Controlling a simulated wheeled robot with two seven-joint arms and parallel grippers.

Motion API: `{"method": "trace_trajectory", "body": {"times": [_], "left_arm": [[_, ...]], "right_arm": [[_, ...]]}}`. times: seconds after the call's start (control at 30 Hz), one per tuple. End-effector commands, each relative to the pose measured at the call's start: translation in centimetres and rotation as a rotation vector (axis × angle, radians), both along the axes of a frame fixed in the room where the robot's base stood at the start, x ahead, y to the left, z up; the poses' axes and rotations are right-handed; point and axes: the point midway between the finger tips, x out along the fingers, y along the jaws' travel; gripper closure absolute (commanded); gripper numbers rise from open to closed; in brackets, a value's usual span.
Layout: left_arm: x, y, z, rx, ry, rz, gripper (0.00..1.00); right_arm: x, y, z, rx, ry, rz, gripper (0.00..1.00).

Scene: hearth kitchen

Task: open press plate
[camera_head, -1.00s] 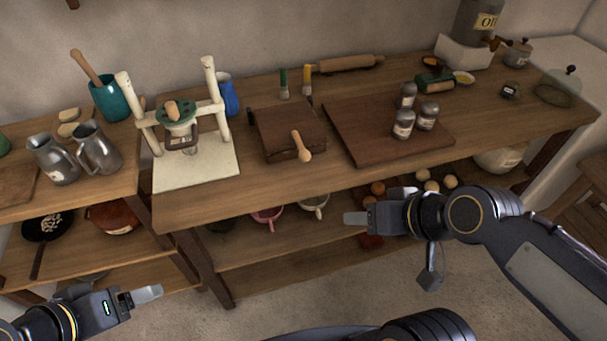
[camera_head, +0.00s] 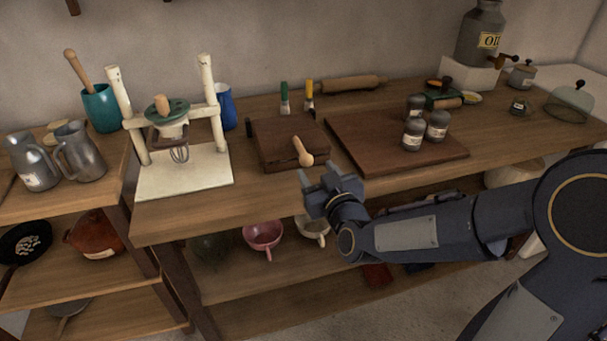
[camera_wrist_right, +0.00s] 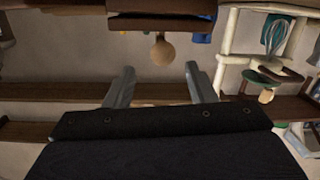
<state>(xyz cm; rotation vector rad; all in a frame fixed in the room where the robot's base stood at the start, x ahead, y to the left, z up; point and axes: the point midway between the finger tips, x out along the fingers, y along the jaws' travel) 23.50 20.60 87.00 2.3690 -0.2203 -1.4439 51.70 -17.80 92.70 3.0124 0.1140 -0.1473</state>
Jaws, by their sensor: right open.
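The press is a dark brown wooden block (camera_head: 283,139) lying flat on the counter, and its plates look closed together. Its pale rounded wooden handle (camera_head: 304,154) sticks out toward me at the front right. My right gripper (camera_head: 323,176) is open and empty, just in front of the counter edge and slightly below and right of the handle. In the right wrist view the handle knob (camera_wrist_right: 162,50) shows beyond the open fingers (camera_wrist_right: 161,84), centred between them with a gap. The press plates (camera_wrist_right: 160,14) show at the top there. My left gripper is out of view.
A cream stand with a whisk (camera_head: 180,150) stands left of the press. A dark board (camera_head: 365,145) with several grey shakers (camera_head: 413,133) lies to its right. A pink cup (camera_head: 263,236) sits on the shelf below.

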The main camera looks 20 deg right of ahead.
Motion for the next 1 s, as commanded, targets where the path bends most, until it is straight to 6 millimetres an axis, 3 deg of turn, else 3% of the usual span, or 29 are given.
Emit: {"method": "trace_trajectory", "body": {"times": [0.03,0.13,0.27,0.7,1.0], "left_arm": [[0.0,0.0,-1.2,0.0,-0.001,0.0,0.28],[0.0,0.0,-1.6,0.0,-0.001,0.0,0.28],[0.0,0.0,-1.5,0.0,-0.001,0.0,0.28],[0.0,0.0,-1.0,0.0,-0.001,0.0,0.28],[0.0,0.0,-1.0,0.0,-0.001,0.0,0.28]], "right_arm": [[0.5,0.5,-1.3,-0.028,-0.034,-0.007,0.5],[1.1,0.7,-1.4,-0.062,-0.086,-0.024,0.5],[2.0,0.8,-1.1,-0.075,-0.106,-0.032,0.5],[8.2,0.9,-1.1,-0.072,-0.105,-0.033,0.5],[9.0,0.9,-1.1,-0.071,-0.105,-0.032,0.5]]}}
